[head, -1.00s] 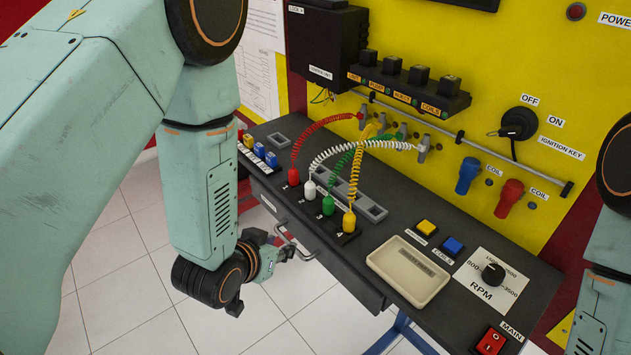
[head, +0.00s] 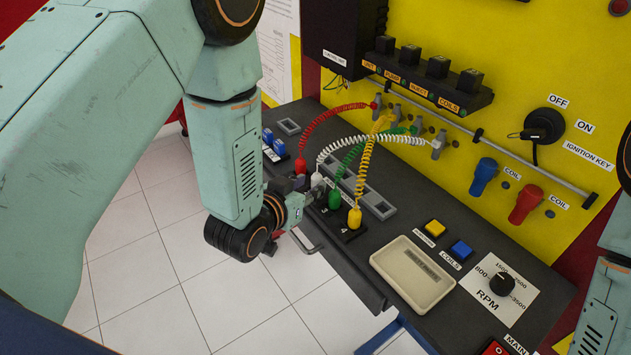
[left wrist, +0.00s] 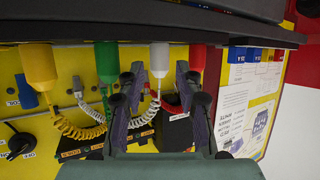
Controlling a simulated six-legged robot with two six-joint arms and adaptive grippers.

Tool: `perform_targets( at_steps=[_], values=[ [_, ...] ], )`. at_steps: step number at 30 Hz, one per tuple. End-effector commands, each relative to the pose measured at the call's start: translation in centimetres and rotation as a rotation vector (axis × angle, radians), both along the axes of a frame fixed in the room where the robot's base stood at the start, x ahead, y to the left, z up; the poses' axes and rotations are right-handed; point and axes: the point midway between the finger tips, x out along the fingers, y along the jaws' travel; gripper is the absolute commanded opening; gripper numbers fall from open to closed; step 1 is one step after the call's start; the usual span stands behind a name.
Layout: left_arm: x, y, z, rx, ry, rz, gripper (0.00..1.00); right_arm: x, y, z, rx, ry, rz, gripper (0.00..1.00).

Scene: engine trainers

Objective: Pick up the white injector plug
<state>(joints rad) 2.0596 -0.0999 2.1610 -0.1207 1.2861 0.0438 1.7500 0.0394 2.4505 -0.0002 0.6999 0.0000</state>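The white injector plug (head: 317,180) stands in the row of plugs on the black bench, with a white coiled cord rising from it. It also shows in the left wrist view (left wrist: 159,60), where the picture looks turned over. My left gripper (head: 301,184) is right beside it at the bench's front edge. In the left wrist view its two fingers (left wrist: 158,82) are spread, with the white plug between them and a gap on each side. My right gripper is out of view.
The green plug (head: 334,199) and yellow plug (head: 355,218) stand close to the right of the white one. Coiled cords arch above to the yellow panel (head: 425,95). A drawer handle (head: 305,240) sits below the bench edge. A beige tray (head: 413,274) lies further right.

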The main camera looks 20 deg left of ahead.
Motion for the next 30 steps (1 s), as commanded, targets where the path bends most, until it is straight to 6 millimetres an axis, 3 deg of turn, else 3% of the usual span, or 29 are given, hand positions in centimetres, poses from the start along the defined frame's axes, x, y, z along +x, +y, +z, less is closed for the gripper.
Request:
perform_targets(
  at_steps=[9,18,30],
  values=[
    [3.8,-0.5,-1.4,0.0,0.0,0.001,0.35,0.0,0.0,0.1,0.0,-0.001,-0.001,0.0],
    [4.3,-0.7,-1.5,0.0,0.0,0.001,0.35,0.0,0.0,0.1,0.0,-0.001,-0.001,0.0],
    [4.2,-0.7,-1.5,0.0,0.0,0.001,0.01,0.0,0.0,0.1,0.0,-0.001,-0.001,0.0]
  ],
)
